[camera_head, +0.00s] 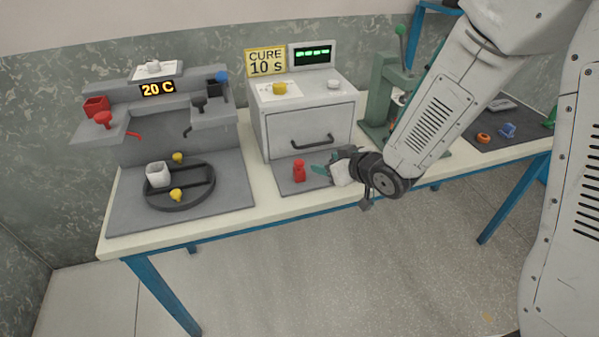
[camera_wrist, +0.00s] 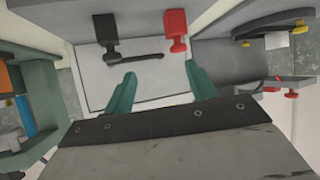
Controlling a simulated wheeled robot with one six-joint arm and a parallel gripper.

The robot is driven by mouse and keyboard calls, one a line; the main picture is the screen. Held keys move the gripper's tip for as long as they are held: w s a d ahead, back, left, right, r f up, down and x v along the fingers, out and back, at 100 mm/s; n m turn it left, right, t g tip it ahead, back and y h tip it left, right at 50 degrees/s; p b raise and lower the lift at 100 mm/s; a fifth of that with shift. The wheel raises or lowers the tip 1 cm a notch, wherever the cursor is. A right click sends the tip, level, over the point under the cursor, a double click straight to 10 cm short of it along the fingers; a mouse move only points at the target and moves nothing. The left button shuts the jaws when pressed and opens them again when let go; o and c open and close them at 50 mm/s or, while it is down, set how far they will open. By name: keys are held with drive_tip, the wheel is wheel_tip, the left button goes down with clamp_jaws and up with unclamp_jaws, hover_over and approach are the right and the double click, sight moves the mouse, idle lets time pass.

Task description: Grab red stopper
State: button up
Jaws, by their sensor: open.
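The red stopper (camera_head: 299,172), a small upright red piece with a narrower top, stands on the grey mat in front of the drawer cabinet. It also shows in the wrist view (camera_wrist: 175,23), beyond my fingertips and slightly right of the middle. My gripper (camera_head: 322,170) is just to the right of the stopper in the head view, its teal fingers pointing towards it. In the wrist view my two fingers (camera_wrist: 160,80) are spread with nothing between them. The stopper is apart from both fingers.
The grey cabinet (camera_head: 308,118) with a black drawer handle (camera_head: 312,142) stands close behind the stopper. A green press (camera_head: 385,95) stands right.

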sight(302, 166)
drive_tip(key=shift+n+y, duration=0.3)
drive_tip(key=shift+y, duration=0.3)
drive_tip(key=w+a+f, duration=0.1)
drive_tip(key=a, duration=0.1)
drive_tip(key=w+a+f, duration=0.3)
drive_tip(key=a+f, duration=0.1)
drive_tip(key=shift+w+a+f, duration=0.1)
drive_tip(key=shift+w+a, duration=0.15)
drive_tip(key=shift+w, duration=0.05)
drive_tip(key=c, duration=1.1)
